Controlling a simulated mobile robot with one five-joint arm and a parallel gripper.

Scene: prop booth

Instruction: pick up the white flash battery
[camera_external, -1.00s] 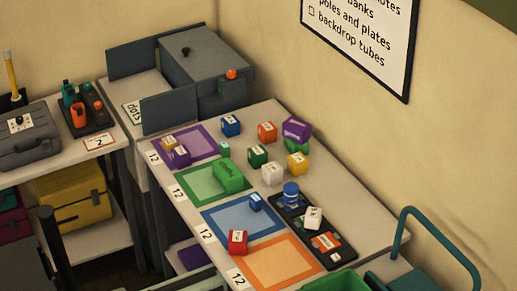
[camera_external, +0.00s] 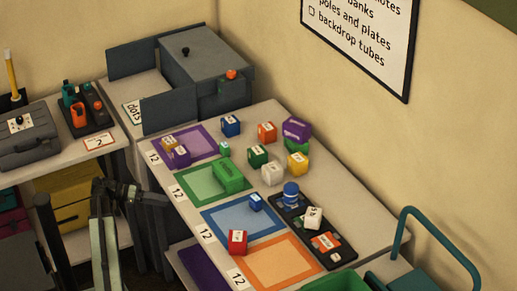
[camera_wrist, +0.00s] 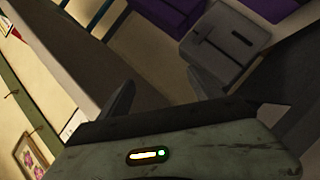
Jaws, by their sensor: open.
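Two white blocks show in the external view. One white block (camera_external: 272,173) stands on the bare tabletop between the green and yellow blocks. The other white block (camera_external: 313,217), with dark marks, sits on the black tray. I cannot tell for sure which is the flash battery. My gripper (camera_external: 120,190) is left of the table's front edge, apart from both blocks. In the wrist view my gripper (camera_wrist: 163,92) is open, with nothing between its fingers, and no white block shows.
The table has purple, green, blue and orange mats (camera_external: 291,265). Several coloured blocks stand close around the bare white one. The black tray (camera_external: 339,254) also holds a blue round item. A grey box (camera_external: 205,70) stands behind. A grey case (camera_wrist: 225,45) shows in the wrist view.

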